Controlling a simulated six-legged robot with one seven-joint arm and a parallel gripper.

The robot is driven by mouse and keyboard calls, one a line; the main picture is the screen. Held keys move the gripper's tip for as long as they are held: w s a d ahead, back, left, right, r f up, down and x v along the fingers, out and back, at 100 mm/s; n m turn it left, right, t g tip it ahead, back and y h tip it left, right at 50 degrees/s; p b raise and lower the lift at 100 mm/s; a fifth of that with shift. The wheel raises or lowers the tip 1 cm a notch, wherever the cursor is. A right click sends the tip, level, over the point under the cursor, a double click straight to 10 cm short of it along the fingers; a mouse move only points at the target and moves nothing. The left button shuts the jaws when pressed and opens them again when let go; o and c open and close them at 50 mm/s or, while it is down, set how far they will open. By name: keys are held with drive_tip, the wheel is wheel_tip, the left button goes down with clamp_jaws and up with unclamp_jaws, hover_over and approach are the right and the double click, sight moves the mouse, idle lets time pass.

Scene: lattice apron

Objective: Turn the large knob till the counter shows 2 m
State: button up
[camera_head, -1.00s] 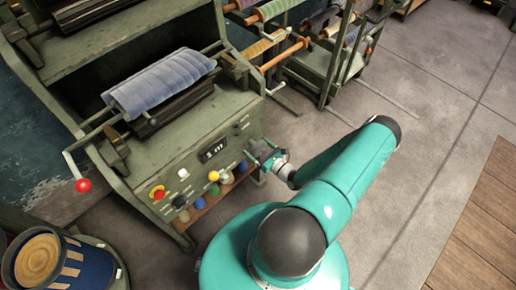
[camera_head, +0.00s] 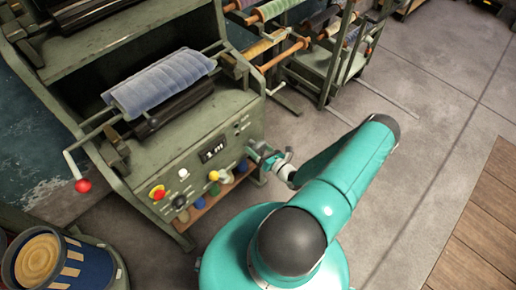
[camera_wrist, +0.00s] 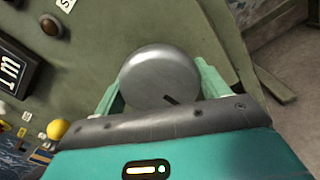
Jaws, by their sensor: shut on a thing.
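The large knob (camera_wrist: 160,72) is a round grey metal disc on the green machine panel, with a short dark mark near its lower edge. My gripper (camera_wrist: 158,82) is shut on it, one pale green finger on each side. In the head view my gripper (camera_head: 265,157) is at the panel's right end and mostly hides the knob. The counter (camera_head: 212,149) is a small black display with white characters left of the knob. It seems to read about 1 m, but the text is small; the wrist view shows only part of the counter (camera_wrist: 14,72), turned sideways.
Below the counter are a red button (camera_head: 157,192), a yellow knob (camera_head: 213,175) and other small controls. A roll of blue-grey cloth (camera_head: 160,83) lies on top of the machine. A red-ended crank (camera_head: 83,185) sticks out left. Open floor (camera_head: 440,110) lies to the right.

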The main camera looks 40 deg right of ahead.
drive_tip(key=m, duration=0.5)
drive_tip(key=shift+m, duration=0.3)
drive_tip(key=m, duration=0.5)
drive_tip(key=shift+r, duration=0.1)
drive_tip(key=o, duration=1)
drive_tip(key=shift+s, duration=0.1)
drive_tip(key=s, duration=1.3)
drive_tip(key=shift+s+d, duration=0.15)
drive_tip(key=shift+s, duration=0.15)
